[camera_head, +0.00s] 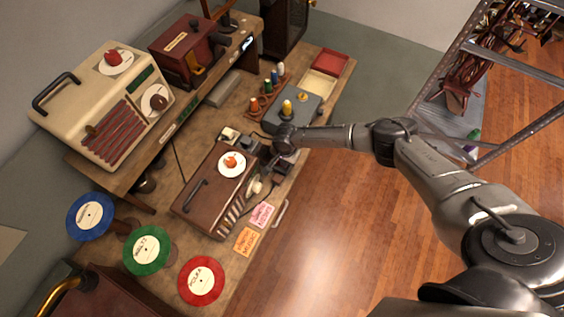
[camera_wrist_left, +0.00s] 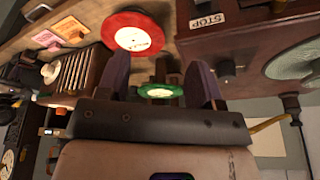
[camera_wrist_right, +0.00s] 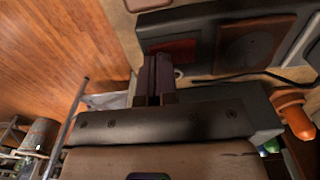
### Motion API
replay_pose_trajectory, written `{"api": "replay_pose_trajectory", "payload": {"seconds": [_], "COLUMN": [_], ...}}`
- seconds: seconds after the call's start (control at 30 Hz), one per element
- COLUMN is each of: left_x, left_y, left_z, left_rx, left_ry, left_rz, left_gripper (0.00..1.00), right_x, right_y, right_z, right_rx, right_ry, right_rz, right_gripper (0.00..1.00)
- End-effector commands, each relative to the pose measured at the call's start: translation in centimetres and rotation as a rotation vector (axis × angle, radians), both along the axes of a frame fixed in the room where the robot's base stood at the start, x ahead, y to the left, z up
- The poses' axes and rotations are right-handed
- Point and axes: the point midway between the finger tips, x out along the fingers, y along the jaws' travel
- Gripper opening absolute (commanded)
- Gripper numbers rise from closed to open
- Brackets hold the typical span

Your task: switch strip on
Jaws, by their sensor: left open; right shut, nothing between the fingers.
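A dark power strip (camera_wrist_right: 215,45) lies on the bench in the right wrist view. It has a dull red rocker switch (camera_wrist_right: 172,48) and a square socket face (camera_wrist_right: 250,45) beside it. In the head view the strip (camera_head: 283,168) is small and partly hidden by my right gripper (camera_head: 274,156). My right gripper (camera_wrist_right: 156,65) is shut and empty, its fingertips close to the red switch. I cannot tell whether they touch it. My left gripper (camera_wrist_left: 160,80) is open and empty, with a red record and a green record beyond its fingers. It is not seen in the head view.
A brown portable player (camera_head: 205,190) stands left of the strip. A grey box (camera_head: 292,108) with a yellow knob stands behind it. Red (camera_head: 201,280), green (camera_head: 147,250) and blue (camera_head: 90,216) records are at the near left.

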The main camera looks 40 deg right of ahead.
Motion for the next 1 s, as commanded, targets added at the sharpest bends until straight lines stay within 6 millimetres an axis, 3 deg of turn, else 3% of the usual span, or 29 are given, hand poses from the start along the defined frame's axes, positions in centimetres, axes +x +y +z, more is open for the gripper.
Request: {"api": "replay_pose_trajectory", "payload": {"seconds": [0.57, 1.0], "left_x": [0.0, 0.0], "left_y": [-0.4, -0.1], "left_z": [-0.4, 2.8], "left_rx": [-0.014, -0.003], "left_ry": [0.000, -0.001], "left_rz": [0.009, 0.002], "left_gripper": [0.60, 0.60], "right_x": [0.0, -0.1], "right_y": [0.0, 0.0], "right_z": [-0.7, 2.1], "right_rx": [0.000, 0.000], "right_ry": [-0.001, 0.001], "right_rz": [0.000, -0.001], "right_gripper": [0.00, 0.00]}}
